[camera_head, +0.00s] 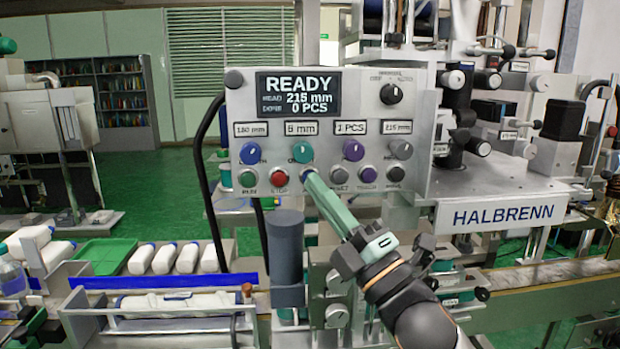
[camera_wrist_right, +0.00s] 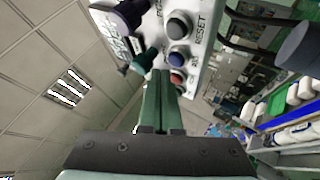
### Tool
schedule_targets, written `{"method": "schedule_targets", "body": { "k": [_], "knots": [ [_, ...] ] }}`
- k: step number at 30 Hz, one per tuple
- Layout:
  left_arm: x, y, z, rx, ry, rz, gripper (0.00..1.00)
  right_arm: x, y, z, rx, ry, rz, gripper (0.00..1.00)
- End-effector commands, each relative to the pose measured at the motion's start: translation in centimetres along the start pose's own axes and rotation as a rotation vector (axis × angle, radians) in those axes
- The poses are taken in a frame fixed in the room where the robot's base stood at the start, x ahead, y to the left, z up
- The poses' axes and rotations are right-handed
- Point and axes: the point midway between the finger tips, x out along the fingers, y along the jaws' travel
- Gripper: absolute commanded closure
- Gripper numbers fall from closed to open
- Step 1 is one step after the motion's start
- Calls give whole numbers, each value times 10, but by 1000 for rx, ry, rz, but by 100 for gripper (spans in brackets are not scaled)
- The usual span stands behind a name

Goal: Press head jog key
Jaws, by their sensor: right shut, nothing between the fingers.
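The control panel (camera_head: 420,110) faces me, its display (camera_head: 298,95) reading READY, 215 mm and 0 PCS. A row of round keys runs along its lower edge: green (camera_head: 247,178), red (camera_head: 279,177), blue, and several darker ones to the right. My right gripper (camera_head: 310,180) is shut and empty, its green fingertips at the blue key and covering most of it and its label. In the right wrist view the fingertips (camera_wrist_right: 162,76) lie beside the blue key (camera_wrist_right: 177,59), below the RESET key (camera_wrist_right: 179,25). I cannot tell whether they touch it. My left gripper is out of view.
Coloured knobs (camera_head: 303,151) sit just above the keys. A dark grey cylinder (camera_head: 286,245) stands below the panel, left of my right arm. White bottles (camera_head: 186,258) and a green tray (camera_head: 106,256) are at the left. The HALBRENN housing (camera_head: 503,214) is at the right.

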Motion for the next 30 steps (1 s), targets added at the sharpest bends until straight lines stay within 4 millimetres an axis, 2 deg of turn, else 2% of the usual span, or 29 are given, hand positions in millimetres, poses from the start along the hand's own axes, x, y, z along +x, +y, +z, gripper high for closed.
{"method": "schedule_targets", "body": {
  "k": [30],
  "knots": [
    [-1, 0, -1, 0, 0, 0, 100, 6, -4, 4, 0, 0, 0, 100]
  ]
}}
